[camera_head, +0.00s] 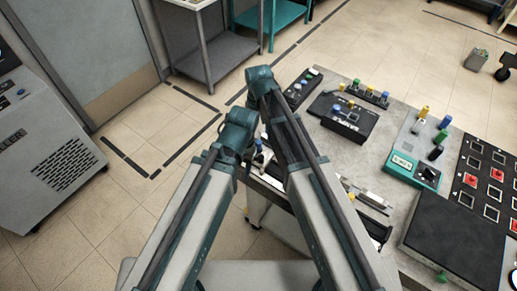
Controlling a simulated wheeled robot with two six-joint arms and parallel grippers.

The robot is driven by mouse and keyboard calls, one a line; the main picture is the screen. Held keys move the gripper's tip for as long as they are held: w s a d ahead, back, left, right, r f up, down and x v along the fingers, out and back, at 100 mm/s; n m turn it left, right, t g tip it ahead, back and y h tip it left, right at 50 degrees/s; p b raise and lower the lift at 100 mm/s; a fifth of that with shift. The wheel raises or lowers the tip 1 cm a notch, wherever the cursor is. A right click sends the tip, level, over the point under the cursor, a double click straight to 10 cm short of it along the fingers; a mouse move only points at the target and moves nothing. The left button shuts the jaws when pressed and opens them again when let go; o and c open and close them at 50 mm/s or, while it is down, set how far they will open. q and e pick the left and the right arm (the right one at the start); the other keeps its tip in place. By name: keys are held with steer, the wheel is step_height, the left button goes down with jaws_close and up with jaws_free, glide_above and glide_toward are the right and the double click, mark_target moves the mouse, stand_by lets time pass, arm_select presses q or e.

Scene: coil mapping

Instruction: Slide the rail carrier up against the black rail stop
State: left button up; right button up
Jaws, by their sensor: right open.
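My two arms reach forward across the middle of the view and hide part of the bench's near left edge. My right gripper (260,157) shows small and partly covered between the arms, by the bench's left edge; it is open, with nothing seen between its fingers. My left gripper is hidden behind my left arm. A pale, narrow rail-like strip (370,199) with small dark parts lies on the bench just right of my right arm. I cannot tell the rail carrier from the black rail stop there, nor whether they touch.
The grey bench (388,160) carries a black box with knobs (345,117), a teal-based device (413,170), a large black pad (455,240) and a panel with red buttons (490,180). A grey cabinet (50,160) stands at left. Tiled floor lies between cabinet and bench.

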mark_target(259, 142)
step_height(259, 142, down, 9)
steer(key=b, duration=0.8)
steer(key=shift+c, duration=0.3)
jaws_close()
stand_by(0.8)
